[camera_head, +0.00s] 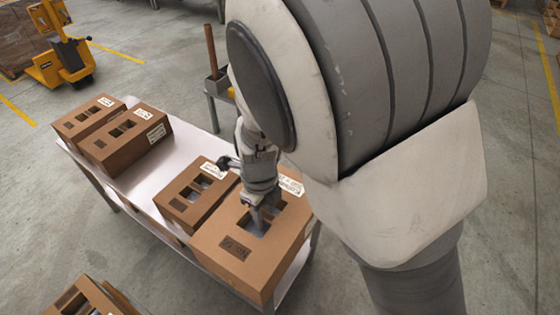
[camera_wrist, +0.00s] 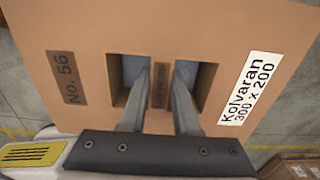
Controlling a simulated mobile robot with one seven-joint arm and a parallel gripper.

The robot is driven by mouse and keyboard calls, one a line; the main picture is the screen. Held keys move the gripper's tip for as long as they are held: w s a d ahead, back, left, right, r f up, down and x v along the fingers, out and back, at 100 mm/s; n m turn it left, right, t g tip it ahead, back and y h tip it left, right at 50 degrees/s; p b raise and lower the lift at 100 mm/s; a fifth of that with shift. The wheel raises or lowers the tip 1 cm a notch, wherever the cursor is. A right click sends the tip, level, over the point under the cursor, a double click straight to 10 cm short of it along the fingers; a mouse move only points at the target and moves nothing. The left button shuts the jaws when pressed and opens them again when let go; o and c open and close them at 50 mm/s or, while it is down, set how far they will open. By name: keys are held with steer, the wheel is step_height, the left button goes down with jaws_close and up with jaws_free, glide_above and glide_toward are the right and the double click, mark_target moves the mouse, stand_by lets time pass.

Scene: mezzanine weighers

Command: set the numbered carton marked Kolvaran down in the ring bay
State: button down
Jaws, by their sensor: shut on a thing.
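The Kolvaran carton (camera_head: 225,268) is a brown box at the near end of the pale table (camera_head: 168,172). In the wrist view the carton (camera_wrist: 215,35) shows a white label reading "Kolvaran 300 x 200", a "No. 56" mark and two square openings. My gripper (camera_wrist: 158,110) has one finger in each opening and is shut on the strip between them. In the head view my gripper (camera_head: 262,218) reaches down into the carton's top. I cannot tell whether the carton rests on the table or hangs just above it. I cannot make out the ring bay.
A smaller carton (camera_head: 176,203) stands close on the left of the held one. Two more cartons (camera_head: 98,150) (camera_head: 70,128) stand at the table's far end, with bare tabletop between. Another carton (camera_head: 62,303) is at lower left. A yellow pallet truck (camera_head: 62,62) stands at upper left.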

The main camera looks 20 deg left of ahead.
step_height(320, 180, up, 8)
steer(key=p, duration=0.7)
steer(key=shift+f, duration=0.15)
steer(key=shift+w+d, duration=0.25)
steer(key=shift+w, duration=0.05)
steer(key=w+d+r+n, duration=0.1)
steer(key=w+d+n, duration=0.3)
steer(key=d+n, duration=0.3)
steer(key=w+d+r+n, duration=0.2)
steer(key=w+d+n, duration=0.3)
steer(key=d, duration=0.6)
steer(key=w+d+r+n, duration=0.1)
steer(key=w+d+n, duration=0.3)
steer(key=d+n, duration=0.5)
steer(key=shift+w+d+r, duration=0.2)
steer(key=shift+d+r, duration=0.2)
steer(key=shift+d, duration=0.1)
